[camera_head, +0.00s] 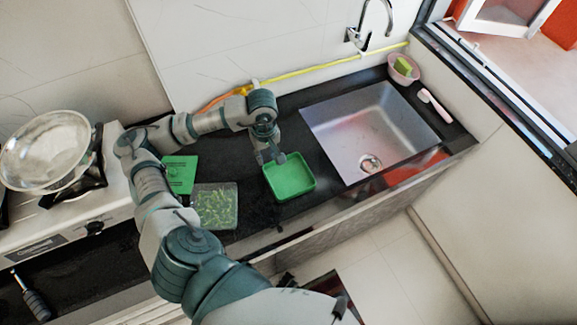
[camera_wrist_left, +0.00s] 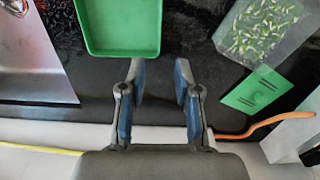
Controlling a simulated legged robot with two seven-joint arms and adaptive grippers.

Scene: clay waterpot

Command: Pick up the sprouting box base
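The sprouting box base appears to be the green, open, shallow rectangular tray (camera_head: 290,182). It stands on the dark counter just left of the sink and looks empty. In the left wrist view the green tray (camera_wrist_left: 118,25) is partly cut off at the top. My left gripper (camera_head: 270,157) is above the tray's back edge. In the left wrist view my left gripper (camera_wrist_left: 160,72) has its two fingers apart with nothing between them, and the tray lies beyond the fingertips, slightly left. My right gripper is not in view.
A clear tray with sprouts (camera_head: 215,206) and a green card (camera_head: 180,173) lie left of the green tray. The sink (camera_head: 372,130) is to its right. A yellow-orange hose (camera_head: 305,70) runs along the wall. A pan (camera_head: 45,150) sits on the stove at left.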

